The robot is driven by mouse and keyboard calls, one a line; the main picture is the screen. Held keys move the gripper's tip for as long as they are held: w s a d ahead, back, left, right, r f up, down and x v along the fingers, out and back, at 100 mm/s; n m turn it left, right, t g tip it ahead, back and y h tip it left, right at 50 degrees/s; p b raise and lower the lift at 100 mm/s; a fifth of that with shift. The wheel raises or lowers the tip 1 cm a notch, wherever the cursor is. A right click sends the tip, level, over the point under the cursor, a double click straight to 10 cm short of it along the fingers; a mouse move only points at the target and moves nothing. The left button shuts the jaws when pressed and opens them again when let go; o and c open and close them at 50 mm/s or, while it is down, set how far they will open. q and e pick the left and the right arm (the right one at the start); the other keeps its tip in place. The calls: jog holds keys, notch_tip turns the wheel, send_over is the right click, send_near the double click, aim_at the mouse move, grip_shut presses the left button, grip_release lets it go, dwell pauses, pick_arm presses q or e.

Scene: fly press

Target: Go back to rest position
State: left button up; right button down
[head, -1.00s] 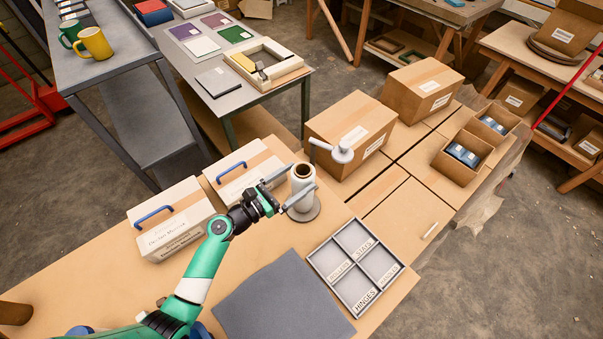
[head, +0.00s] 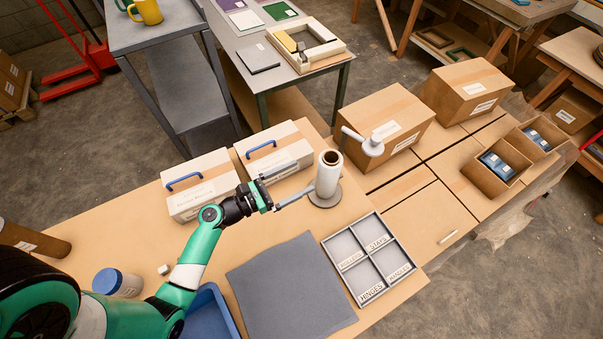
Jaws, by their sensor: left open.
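My green and black left arm reaches in from the lower left. Its gripper (head: 300,180) is open and empty, just left of a white roll (head: 327,176). The roll stands upright on a round grey base (head: 326,198) on the wooden bench. The fingers are close to the roll but not around it; I cannot tell the exact gap. My right gripper is not in view.
Two boxes with blue handles (head: 200,184) stand behind the arm. A grey lever with a round head (head: 366,143) is behind the roll. A grey mat (head: 290,290), a labelled divided tray (head: 367,259) and a blue bin (head: 212,312) lie in front.

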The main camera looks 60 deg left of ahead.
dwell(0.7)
pick_arm(q)
jog(key=w+d+r+m+h, duration=0.35)
jog(key=d+r+m, duration=0.25)
jog(key=r, duration=0.4)
jog(key=w+d+r+m+h, duration=0.35)
jog(key=d+r+m, duration=0.2)
jog(key=r, duration=0.55)
jog(key=w+d+r+m+h, duration=0.35)
jog(key=d+r+m, duration=0.25)
jog(key=r, duration=0.4)
jog(key=s+d+r+m+t, duration=0.25)
jog(key=r+m, duration=0.35)
jog(key=r, duration=0.3)
jog(key=s+d+r+m+t, duration=0.1)
jog(key=s+r+m+t, duration=0.15)
jog(key=r+m, duration=0.6)
jog(key=s+a+r+m+t+y, duration=0.2)
jog(key=s+a+r+t+y, duration=0.4)
jog(key=y, duration=0.4)
notch_tip(320, 180, up, 23)
jog(key=w+a+m+g+p, duration=0.1)
jog(key=p, duration=2.1)
jog(key=shift+m+g, duration=0.3)
jog(key=shift+m, duration=0.1)
